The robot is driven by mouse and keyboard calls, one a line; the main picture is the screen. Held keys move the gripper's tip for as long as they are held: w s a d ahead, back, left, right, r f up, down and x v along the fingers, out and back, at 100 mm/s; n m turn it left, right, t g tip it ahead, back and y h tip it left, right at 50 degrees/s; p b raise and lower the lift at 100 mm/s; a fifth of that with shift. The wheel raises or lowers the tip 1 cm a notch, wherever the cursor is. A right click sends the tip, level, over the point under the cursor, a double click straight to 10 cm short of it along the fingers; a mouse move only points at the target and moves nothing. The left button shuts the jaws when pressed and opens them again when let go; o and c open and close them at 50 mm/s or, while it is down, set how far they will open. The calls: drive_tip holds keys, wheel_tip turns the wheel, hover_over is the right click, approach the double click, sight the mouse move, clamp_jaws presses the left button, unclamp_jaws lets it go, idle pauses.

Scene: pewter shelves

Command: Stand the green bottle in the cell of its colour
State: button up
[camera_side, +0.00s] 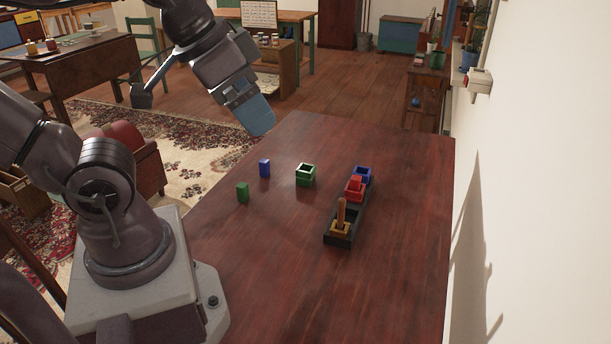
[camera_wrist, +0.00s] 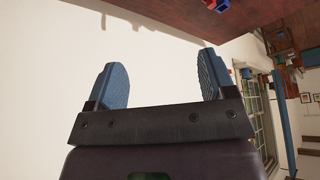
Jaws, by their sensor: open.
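The green bottle (camera_side: 242,192) looks like a small upright block on the table's left part, nearest my base. The green cell (camera_side: 305,180) is an open-topped square box standing on the table, to the right of the bottle and apart from the dark tray. It looks empty. My gripper (camera_side: 262,120) is high above the table's far left edge, well away from the bottle. In the wrist view my gripper (camera_wrist: 163,80) is open with nothing between its blue fingers. That view faces the wall, and neither the green bottle nor the green cell shows there.
A blue block (camera_side: 264,168) stands behind the green bottle. The table's front (camera_side: 300,300) is clear. A wall rises right.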

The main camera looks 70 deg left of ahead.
drive_tip(key=n+g, duration=0.6)
drive_tip(key=n, duration=0.3)
hover_over(306, 169)
drive_tip(key=d, duration=0.2)
wheel_tip(306, 169, down, 21)
drive_tip(key=f, duration=1.2)
drive_tip(key=shift+s+a+f, duration=0.2)
drive_tip(key=shift+s+a, duration=0.05)
drive_tip(key=shift+s, duration=0.1)
drive_tip(key=c, duration=1.1)
